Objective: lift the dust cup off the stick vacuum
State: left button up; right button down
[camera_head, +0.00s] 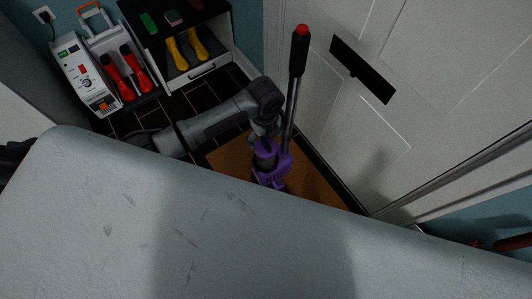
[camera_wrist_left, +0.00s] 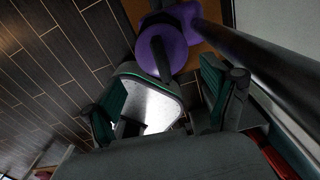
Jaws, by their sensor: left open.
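The stick vacuum (camera_head: 271,179) stands upright on a brown mat by the door. It has a purple body and a dark pole (camera_head: 293,85) with a red-tipped handle. A dark cylinder with purple around it, apparently the dust cup (camera_head: 264,155), sits low on its front. My left gripper (camera_head: 264,134) is right above the cup, open. In the left wrist view, its green-padded fingers (camera_wrist_left: 166,88) stand apart, with a purple ring (camera_wrist_left: 166,42) just beyond them and the dark pole to the right. A shiny grey surface shows between the fingers; I cannot tell what it is. My right gripper is not in view.
A pale worktop (camera_head: 250,235) fills the front and hides the vacuum's base. The white door (camera_head: 400,90) is close behind the pole. Yellow boots (camera_head: 187,48) stand in a bench and red boots (camera_head: 127,72) on a tray at the back left. Dark tiled floor is clear between.

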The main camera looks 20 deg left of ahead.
aim_at(266, 142)
pick_arm(q)
jog(key=f, duration=0.6)
jog(key=shift+w+f+b, duration=0.2)
jog(key=shift+b, duration=0.1)
jog(key=shift+c, duration=0.2)
jog(key=c, duration=1.4)
